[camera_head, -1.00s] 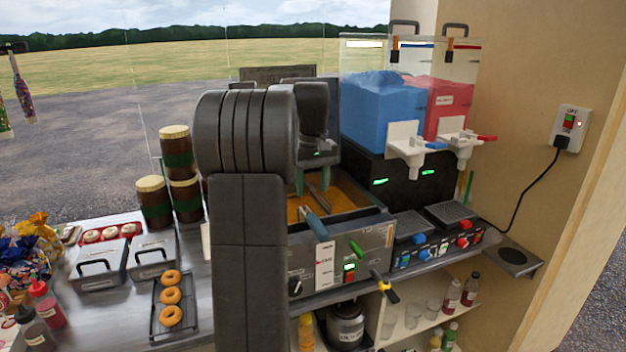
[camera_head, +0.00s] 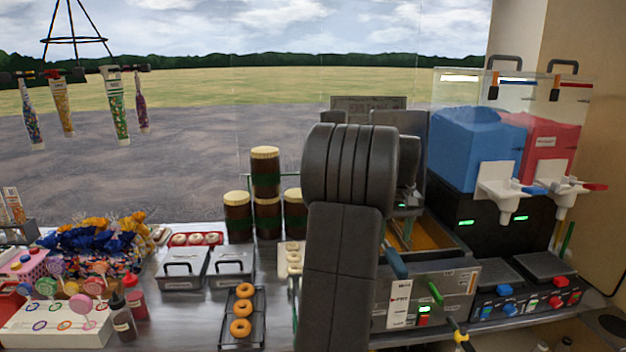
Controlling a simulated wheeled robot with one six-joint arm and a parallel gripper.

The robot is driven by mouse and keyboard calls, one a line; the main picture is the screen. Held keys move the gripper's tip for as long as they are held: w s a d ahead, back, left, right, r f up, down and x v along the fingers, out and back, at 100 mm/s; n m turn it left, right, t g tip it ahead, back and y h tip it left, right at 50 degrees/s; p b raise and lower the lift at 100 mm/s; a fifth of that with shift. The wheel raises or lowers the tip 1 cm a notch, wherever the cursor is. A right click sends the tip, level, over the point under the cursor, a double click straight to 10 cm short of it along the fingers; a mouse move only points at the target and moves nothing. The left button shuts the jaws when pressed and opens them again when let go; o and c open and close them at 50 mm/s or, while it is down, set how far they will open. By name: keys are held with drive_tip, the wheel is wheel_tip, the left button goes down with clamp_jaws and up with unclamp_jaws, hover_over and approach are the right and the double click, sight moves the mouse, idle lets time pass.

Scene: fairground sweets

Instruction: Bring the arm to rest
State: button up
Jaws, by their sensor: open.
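My arm (camera_head: 345,220) stands folded and upright in front of the counter, right of the middle of the picture. Its rounded dark elbow is at the top, and a further dark link shows just behind it on the right. I cannot make out my gripper; its fingertips do not show. The arm covers part of the fryer (camera_head: 455,285) and of the counter behind it.
Doughnuts lie on a black rack (camera_head: 259,330) left of my arm, with lidded steel tubs (camera_head: 182,270) and stacked brown jars (camera_head: 237,218) behind. A slush machine (camera_head: 470,240) stands at the right. Lollipops in a stand (camera_head: 60,330) and sweets fill the left. Tubes hang upper left.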

sight(391, 249)
wheel_tip(391, 249, down, 8)
drive_tip(key=shift+w+a+r+p, duration=0.1)
drive_tip(key=shift+w+a+p, duration=0.05)
drive_tip(key=shift+p, duration=0.2)
